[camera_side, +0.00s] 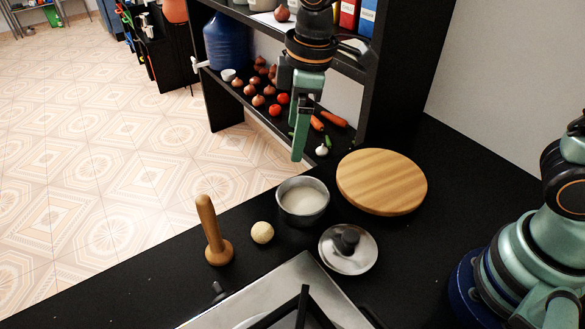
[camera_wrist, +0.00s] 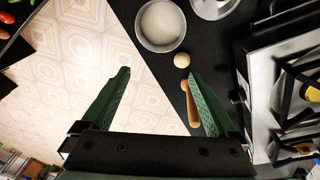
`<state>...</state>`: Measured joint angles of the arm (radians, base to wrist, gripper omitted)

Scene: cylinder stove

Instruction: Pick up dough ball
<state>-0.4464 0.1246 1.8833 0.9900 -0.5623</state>
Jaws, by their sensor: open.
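The dough ball (camera_side: 262,232) is small, round and pale cream. It sits on the black counter between the wooden masher and the metal pot. In the wrist view the dough ball (camera_wrist: 181,59) lies just beyond the tip of the right finger, apart from it. My gripper (camera_side: 299,150) hangs high above the counter, up and to the right of the ball in the side view. In the wrist view my gripper (camera_wrist: 157,75) has its two green fingers wide apart with nothing between them.
A metal pot (camera_side: 303,221) with white contents stands next to the ball. A wooden masher (camera_side: 213,240) stands upright on the other side. A metal lid (camera_side: 348,262), a round wooden board (camera_side: 382,181) and a stove (camera_side: 300,270) are close. A black shelf (camera_side: 222,117) with vegetables stands behind.

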